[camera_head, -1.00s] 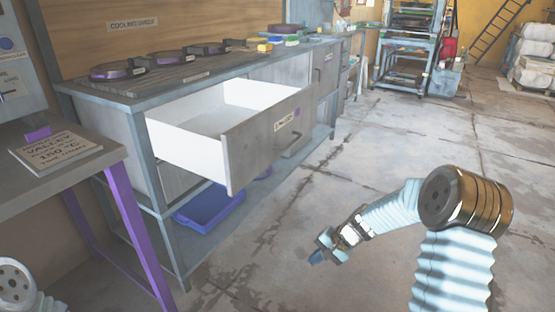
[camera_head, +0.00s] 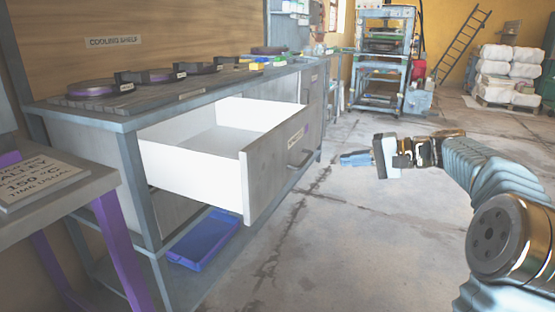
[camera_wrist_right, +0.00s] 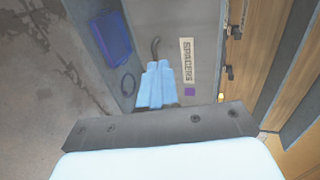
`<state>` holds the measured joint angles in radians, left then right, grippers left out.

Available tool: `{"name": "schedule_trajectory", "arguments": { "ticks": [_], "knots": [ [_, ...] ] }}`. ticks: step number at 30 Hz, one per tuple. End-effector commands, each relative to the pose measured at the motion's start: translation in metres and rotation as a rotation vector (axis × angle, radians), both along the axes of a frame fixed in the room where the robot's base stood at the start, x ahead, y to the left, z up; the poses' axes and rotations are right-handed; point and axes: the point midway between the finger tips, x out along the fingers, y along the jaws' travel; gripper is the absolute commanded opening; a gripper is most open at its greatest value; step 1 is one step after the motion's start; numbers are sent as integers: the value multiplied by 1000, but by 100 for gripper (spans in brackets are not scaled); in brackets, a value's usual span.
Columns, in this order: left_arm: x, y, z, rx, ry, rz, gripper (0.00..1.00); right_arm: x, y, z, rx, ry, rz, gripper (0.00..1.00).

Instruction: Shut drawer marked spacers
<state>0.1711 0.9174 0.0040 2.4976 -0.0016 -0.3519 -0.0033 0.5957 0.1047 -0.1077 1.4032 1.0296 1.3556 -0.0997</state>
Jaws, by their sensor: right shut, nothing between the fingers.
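The drawer (camera_head: 275,168) stands pulled out of the grey cabinet, its white inside empty where visible. Its grey front carries a label (camera_head: 297,136) and a dark handle (camera_head: 302,159). In the right wrist view the label (camera_wrist_right: 187,60) reads SPACERS, with a purple square below it and the handle (camera_wrist_right: 155,48) beside it. My right gripper (camera_head: 355,158) is shut and empty, to the right of the drawer front and apart from it in the head view. Its blue fingers (camera_wrist_right: 156,85) point toward the front in the wrist view. My left gripper is not in view.
The cooling shelf top (camera_head: 150,108) holds several round plates. A blue tray (camera_head: 205,240) lies on the lower shelf under the drawer. A table with a sign (camera_head: 40,185) stands at the left. The floor (camera_head: 330,240) before the drawer is clear.

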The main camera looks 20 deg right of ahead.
Motion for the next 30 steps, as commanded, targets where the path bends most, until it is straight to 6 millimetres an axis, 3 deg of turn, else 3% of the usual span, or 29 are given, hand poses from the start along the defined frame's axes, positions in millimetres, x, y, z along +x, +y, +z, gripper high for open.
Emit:
{"name": "schedule_trajectory", "arguments": {
  "ticks": [7, 21, 30],
  "knots": [
    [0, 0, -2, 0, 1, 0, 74, 11, 11, -2, 2, -8, 5, 0],
    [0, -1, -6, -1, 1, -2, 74, 80, 70, -27, 0, -7, 6, 0],
    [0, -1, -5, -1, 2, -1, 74, 101, 87, -27, 0, -7, 2, 0]
  ]
}}
